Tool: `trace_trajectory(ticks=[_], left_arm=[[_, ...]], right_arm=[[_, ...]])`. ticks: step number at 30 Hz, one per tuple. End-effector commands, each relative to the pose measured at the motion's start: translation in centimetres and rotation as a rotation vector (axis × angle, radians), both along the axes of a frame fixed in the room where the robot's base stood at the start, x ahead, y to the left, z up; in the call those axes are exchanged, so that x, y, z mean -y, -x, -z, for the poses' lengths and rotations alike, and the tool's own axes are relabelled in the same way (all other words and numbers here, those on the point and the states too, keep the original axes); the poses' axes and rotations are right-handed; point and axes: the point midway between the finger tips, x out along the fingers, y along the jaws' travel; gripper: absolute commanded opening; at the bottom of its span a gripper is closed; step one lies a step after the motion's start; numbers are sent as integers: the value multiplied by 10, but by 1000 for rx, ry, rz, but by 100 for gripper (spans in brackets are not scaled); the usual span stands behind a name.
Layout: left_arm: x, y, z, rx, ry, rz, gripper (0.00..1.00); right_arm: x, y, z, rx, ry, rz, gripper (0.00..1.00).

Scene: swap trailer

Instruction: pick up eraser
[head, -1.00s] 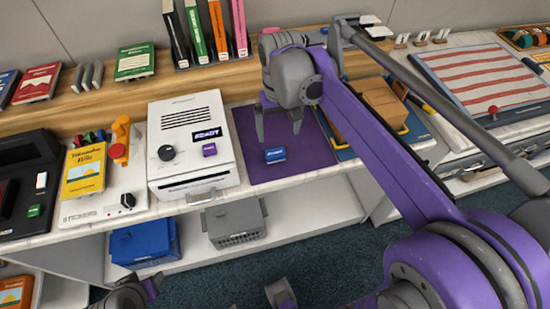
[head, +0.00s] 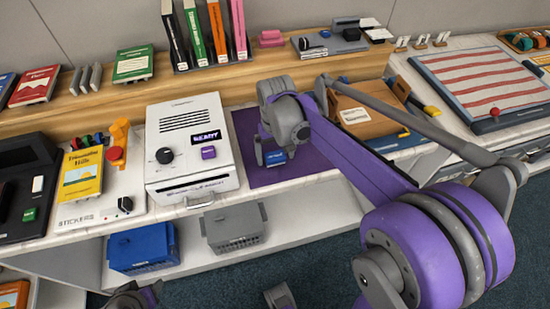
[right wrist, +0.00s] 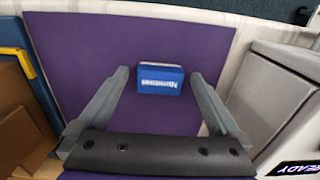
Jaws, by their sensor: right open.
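The eraser (head: 277,158) is a small blue block with white lettering, lying on a purple mat (head: 262,178). My right gripper (head: 274,150) is over the mat and partly covers the eraser in the head view. In the right wrist view the eraser (right wrist: 160,79) lies between the fingertips of my open right gripper (right wrist: 159,76), with a gap on each side. The gripper holds nothing. My left gripper cannot be made out.
A white machine (head: 190,145) marked READY stands just left of the mat. A brown box (head: 365,110) on a blue tray is to the right. Books and small items line the wooden shelf behind. Blue (head: 143,250) and grey (head: 233,228) baskets sit below.

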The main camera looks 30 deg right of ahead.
Motion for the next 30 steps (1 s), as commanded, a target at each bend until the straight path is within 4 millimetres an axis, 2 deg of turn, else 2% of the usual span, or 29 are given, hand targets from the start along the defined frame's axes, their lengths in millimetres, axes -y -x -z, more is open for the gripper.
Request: trace_trajectory(ticks=[5,20,26,30], left_arm=[[0,0,0,0,0,0,50],[0,0,0,0,0,0,50],[0,0,0,0,0,0,50],[0,0,-3,1,0,0,50]], right_arm=[[0,0,0,0,0,0,100],[0,0,-1,0,0,0,10],[0,0,-2,0,0,0,8],[0,0,-17,0,0,0,8]])
